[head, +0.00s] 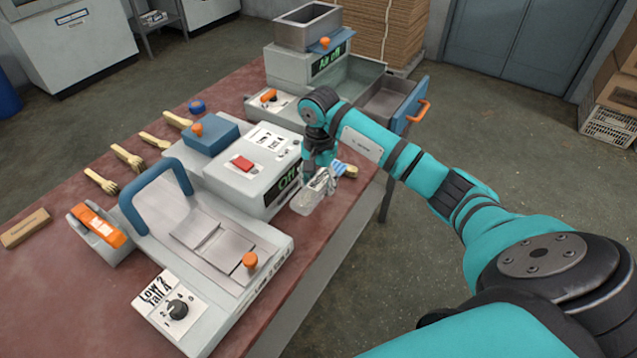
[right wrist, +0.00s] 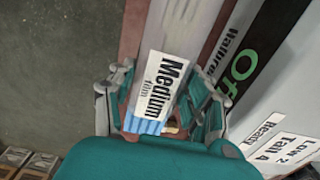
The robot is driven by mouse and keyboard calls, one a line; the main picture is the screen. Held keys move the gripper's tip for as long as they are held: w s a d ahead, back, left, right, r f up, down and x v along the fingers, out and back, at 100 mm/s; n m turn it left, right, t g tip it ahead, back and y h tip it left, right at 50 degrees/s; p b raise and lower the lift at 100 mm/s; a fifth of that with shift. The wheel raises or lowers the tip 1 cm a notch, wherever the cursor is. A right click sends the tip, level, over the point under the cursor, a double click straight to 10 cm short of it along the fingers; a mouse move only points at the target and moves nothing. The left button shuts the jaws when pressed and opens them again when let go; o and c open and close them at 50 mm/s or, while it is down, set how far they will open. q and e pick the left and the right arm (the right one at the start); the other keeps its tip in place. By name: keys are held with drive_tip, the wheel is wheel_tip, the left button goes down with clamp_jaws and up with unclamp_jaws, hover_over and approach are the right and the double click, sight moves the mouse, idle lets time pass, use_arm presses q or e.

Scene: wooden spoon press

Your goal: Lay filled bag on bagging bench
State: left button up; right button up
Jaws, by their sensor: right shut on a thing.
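My right gripper (head: 321,178) reaches down over the right edge of the red bench (head: 60,315), beside the white "Off" machine. A blue and tan end of the bag (head: 346,170) shows to the right of the fingers. In the right wrist view, a white label reading "Medium film" (right wrist: 163,88) shows between the fingers (right wrist: 168,105), with blue stripes and a tan bit below it. I cannot tell whether the bag touches the bench. My left gripper is not in view.
The "Off" machine (head: 243,170) stands close left of the gripper. A machine with a blue handle and dial (head: 205,255) is in front. Wooden forks and spoons (head: 128,157) lie at the left. An open drawer (head: 388,100) sticks out behind.

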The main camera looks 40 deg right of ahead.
wheel_tip(320, 180, down, 6)
drive_tip(key=b, duration=0.3)
drive_tip(key=shift+w+r, duration=0.1)
drive_tip(key=shift+r, duration=0.1)
drive_tip(key=shift+f, duration=0.25)
drive_tip(key=shift+f+b, duration=0.55)
drive_tip(key=shift+b, duration=0.05)
drive_tip(key=o, duration=1.1)
drive_tip(key=shift+o, duration=0.2)
